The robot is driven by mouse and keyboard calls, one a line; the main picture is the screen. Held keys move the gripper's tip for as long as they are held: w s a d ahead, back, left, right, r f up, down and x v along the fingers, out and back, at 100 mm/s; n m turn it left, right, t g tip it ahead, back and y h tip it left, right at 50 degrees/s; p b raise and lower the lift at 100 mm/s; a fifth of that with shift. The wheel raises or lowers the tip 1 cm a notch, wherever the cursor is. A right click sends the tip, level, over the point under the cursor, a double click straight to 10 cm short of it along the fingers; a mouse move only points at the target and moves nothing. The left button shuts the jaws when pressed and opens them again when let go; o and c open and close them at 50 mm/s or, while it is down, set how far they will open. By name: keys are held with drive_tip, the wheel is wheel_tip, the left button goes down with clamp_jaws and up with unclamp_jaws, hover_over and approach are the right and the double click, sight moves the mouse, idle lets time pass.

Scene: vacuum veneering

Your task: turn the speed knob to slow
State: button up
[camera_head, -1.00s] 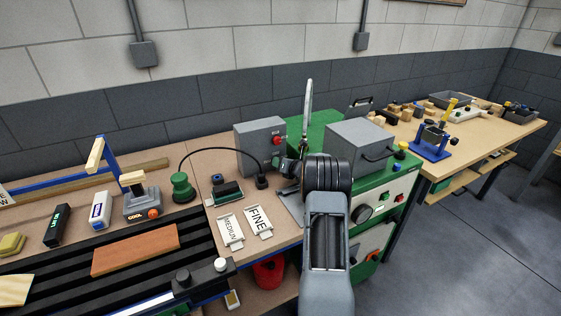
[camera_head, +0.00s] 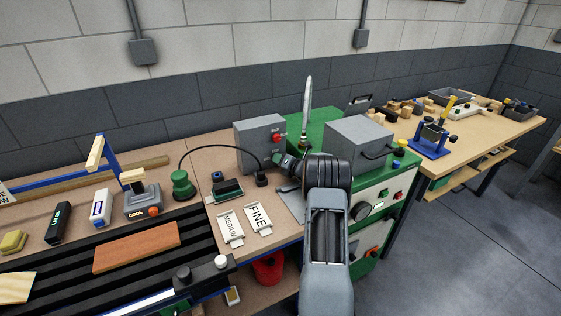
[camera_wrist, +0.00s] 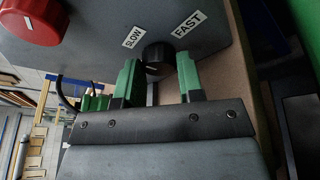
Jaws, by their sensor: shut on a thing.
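The speed knob (camera_wrist: 157,53) is a round black knob on the face of a grey control box (camera_head: 256,140). My gripper (camera_wrist: 159,68) is shut on the knob, with one green finger on each side of it in the wrist view. The SLOW label (camera_wrist: 133,37) is above left of the knob and the FAST label (camera_wrist: 187,24) above right. A small pale mark shows low on the knob; I cannot tell which label it points to. In the head view my gripper (camera_head: 278,159) is at the box's front, and the knob is hidden.
A large red button (camera_wrist: 30,20) is on the same panel. A black cable plug (camera_head: 262,180) stands on the bench before the box. A green and white machine (camera_head: 375,205) stands to the right. FINE (camera_head: 258,218) and MEDIUM (camera_head: 230,229) cards lie in front.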

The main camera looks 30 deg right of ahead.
sight(274, 151)
drive_tip(key=o, duration=0.9)
drive_tip(key=shift+r, duration=0.1)
drive_tip(key=shift+r, duration=0.3)
wheel_tip(274, 151, up, 3)
drive_tip(key=shift+f+b, duration=0.2)
drive_tip(key=shift+b, duration=0.2)
drive_tip(key=s+a+r, duration=0.2)
drive_tip(key=s+r, duration=0.1)
drive_tip(key=s, duration=0.1)
drive_tip(key=s+a+r+b, duration=0.1)
drive_tip(key=s+a+r, duration=0.1)
drive_tip(key=s+r, duration=0.1)
drive_tip(key=s+a+r, duration=0.2)
drive_tip(key=s+r, duration=0.1)
drive_tip(key=s, duration=0.2)
drive_tip(key=shift+s+r, duration=0.3)
drive_tip(key=shift+r, duration=0.05)
